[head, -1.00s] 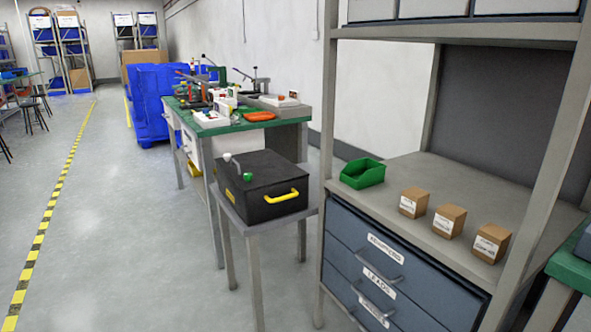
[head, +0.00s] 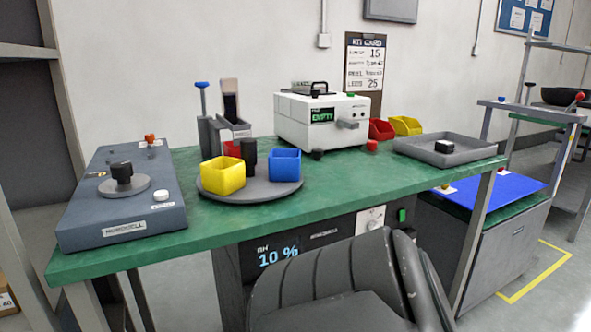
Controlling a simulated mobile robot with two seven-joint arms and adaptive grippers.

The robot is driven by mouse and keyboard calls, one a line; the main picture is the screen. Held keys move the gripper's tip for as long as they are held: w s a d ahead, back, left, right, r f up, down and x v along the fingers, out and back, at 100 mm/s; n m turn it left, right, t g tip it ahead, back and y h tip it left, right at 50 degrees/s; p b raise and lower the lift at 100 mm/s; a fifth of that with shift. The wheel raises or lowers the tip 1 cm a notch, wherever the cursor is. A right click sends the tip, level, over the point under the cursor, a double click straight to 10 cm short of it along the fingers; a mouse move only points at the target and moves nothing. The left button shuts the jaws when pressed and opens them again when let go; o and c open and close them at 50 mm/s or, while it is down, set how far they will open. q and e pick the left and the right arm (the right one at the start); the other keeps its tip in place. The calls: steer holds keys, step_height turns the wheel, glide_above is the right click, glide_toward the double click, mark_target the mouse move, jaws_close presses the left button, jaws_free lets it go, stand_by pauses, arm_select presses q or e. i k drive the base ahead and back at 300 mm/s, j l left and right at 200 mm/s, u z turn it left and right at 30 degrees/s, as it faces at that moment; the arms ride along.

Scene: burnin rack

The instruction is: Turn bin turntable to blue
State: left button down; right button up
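The bin turntable (head: 262,190) is a round grey disc on the green workbench. A black upright knob (head: 249,158) stands near its middle. A yellow bin (head: 223,176) sits on its front left and a blue bin (head: 285,166) on its right. A red bin (head: 232,149) shows partly at the back, mostly hidden behind the yellow bin and the knob. Neither of my grippers is in the head view, so whether they are open or shut is not shown.
A grey box with a black knob (head: 122,174) lies left of the turntable. A white device reading EMPTY (head: 322,118) stands behind right, and a grey tray (head: 446,150) lies at the right. A dark chair (head: 330,285) stands before the green bench (head: 350,188).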

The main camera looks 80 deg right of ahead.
mark_target(238, 176)
steer(key=z, duration=1.85)
